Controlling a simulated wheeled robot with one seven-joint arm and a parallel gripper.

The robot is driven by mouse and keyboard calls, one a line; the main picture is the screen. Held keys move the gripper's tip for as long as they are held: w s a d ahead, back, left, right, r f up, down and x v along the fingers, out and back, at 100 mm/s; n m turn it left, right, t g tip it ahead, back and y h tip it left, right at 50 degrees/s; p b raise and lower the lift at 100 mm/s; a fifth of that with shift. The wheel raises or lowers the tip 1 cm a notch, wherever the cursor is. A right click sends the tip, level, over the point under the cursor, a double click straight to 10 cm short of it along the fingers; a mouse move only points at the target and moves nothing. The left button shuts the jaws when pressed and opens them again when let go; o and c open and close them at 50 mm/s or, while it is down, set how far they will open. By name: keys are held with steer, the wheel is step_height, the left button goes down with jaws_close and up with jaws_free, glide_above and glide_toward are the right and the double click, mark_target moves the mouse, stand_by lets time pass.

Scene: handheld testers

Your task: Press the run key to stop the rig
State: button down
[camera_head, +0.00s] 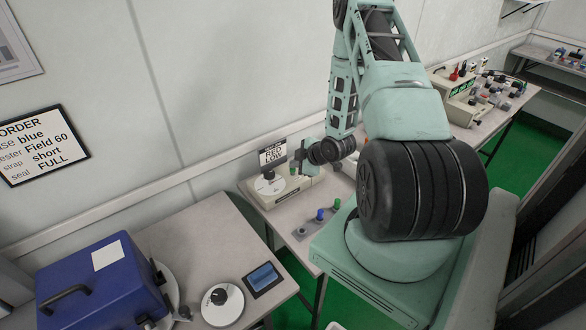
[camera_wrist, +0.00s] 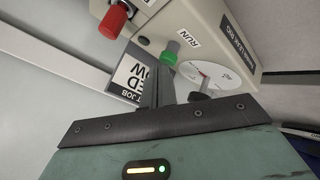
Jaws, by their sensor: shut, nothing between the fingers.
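The cream leak rig (camera_head: 262,198) stands on the bench against the wall. In the wrist view, its green run key (camera_wrist: 171,52) sits beside the RUN label (camera_wrist: 188,38) and left of a white dial (camera_wrist: 215,72). My gripper (camera_wrist: 165,78) is shut and empty. Its fingertips are close to the green key; I cannot tell whether they touch it. In the head view, my gripper (camera_head: 300,155) is over the rig's right part, beside the job card (camera_head: 272,154).
A red knob (camera_wrist: 113,20) sticks out of the rig. A rack with blue and green pegs (camera_head: 320,217) stands in front of the rig. A blue case (camera_head: 95,280) and a white dial unit (camera_head: 222,303) are on the near bench. Another tester (camera_head: 455,90) stands farther back.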

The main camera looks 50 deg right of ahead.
steer(key=shift+r+p, duration=0.6)
steer(key=shift+r, duration=0.35)
steer(key=shift+r, duration=0.1)
steer(key=shift+r+p, duration=1.85)
steer(key=shift+r, duration=1.05)
